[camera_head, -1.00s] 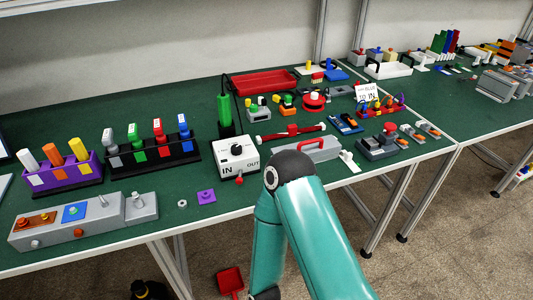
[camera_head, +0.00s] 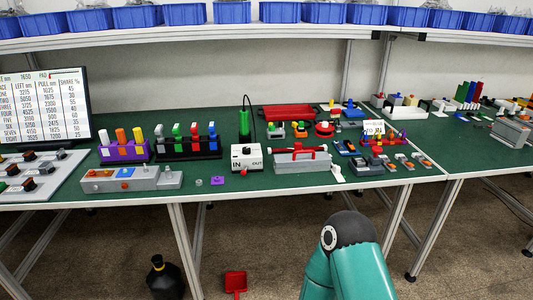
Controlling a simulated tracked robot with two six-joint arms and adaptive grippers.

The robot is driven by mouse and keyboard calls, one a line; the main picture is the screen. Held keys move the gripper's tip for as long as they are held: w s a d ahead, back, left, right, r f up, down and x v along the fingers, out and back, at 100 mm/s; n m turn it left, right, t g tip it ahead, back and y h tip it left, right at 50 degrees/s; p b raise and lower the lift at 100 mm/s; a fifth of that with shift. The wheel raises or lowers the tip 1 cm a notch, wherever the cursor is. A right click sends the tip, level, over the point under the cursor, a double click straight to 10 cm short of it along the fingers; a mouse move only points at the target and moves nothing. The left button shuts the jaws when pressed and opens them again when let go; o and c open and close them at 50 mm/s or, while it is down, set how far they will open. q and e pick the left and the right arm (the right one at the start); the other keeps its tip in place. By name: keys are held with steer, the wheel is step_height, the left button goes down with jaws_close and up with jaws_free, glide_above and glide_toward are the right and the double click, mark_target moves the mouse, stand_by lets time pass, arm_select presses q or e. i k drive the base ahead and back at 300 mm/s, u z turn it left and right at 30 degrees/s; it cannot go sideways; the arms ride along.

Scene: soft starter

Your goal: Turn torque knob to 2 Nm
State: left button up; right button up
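A white box (camera_head: 247,157) marked IN and OUT stands near the front of the green bench. It has a dark knob (camera_head: 246,148) on top and a red knob (camera_head: 244,172) low on its front. A green upright tool (camera_head: 244,124) with a black cable stands behind it. No 2 Nm mark is readable, and I cannot tell which knob sets torque. A teal link of my arm shows at the lower right; neither gripper is in view.
A screen (camera_head: 50,110) with a number table stands at the left. A grey block with buttons (camera_head: 132,180), a purple holder (camera_head: 124,153) and a black holder (camera_head: 188,148) stand nearby. A red tray (camera_head: 289,112) lies further back. Blue bins (camera_head: 280,11) line the shelf above.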

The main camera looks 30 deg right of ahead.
mark_target(245, 150)
steer(key=z, duration=0.15)
steer(key=i, duration=0.95)
steer(key=z, duration=0.1)
